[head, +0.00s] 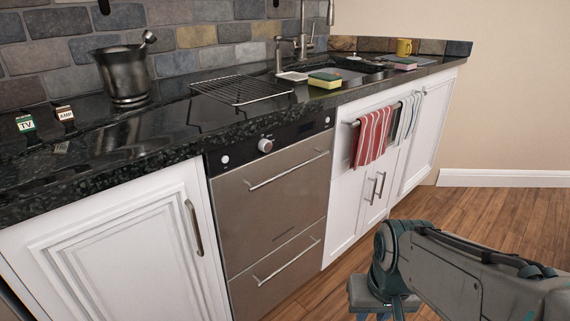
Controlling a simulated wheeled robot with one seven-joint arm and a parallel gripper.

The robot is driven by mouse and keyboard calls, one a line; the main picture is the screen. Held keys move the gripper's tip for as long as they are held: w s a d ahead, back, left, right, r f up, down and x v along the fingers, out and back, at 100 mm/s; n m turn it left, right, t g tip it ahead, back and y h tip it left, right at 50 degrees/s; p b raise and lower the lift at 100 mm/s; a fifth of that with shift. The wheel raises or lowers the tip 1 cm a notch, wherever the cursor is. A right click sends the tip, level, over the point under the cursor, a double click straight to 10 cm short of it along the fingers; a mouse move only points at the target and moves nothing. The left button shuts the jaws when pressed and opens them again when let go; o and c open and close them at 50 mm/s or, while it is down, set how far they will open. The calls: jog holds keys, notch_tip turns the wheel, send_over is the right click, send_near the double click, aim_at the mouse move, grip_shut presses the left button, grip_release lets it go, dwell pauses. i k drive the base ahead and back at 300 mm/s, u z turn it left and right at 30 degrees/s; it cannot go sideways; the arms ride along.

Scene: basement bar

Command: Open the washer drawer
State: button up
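The washer (266,200) is a brushed-steel unit set under the dark counter, left of centre in the head view. It has an upper drawer front with a bar handle (288,171) and a lower drawer front with a second bar handle (288,262). Both fronts look closed and flush. A black control panel with a round knob (265,145) runs above them. My gripper (384,305) is at the bottom of the view, right of the washer and apart from it, over the wooden floor. Its fingertips are not clearly visible, and its opening cannot be made out.
White cabinets (126,253) flank the washer; the right one has a red striped towel (372,136) on a bar. The counter holds a metal bucket (125,77), a wire rack (241,89) and sponges (325,80). The wooden floor (505,213) at right is clear.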

aim_at(259, 201)
jog(key=u, duration=1.25)
jog(key=i, duration=0.4)
jog(key=z, duration=1.45)
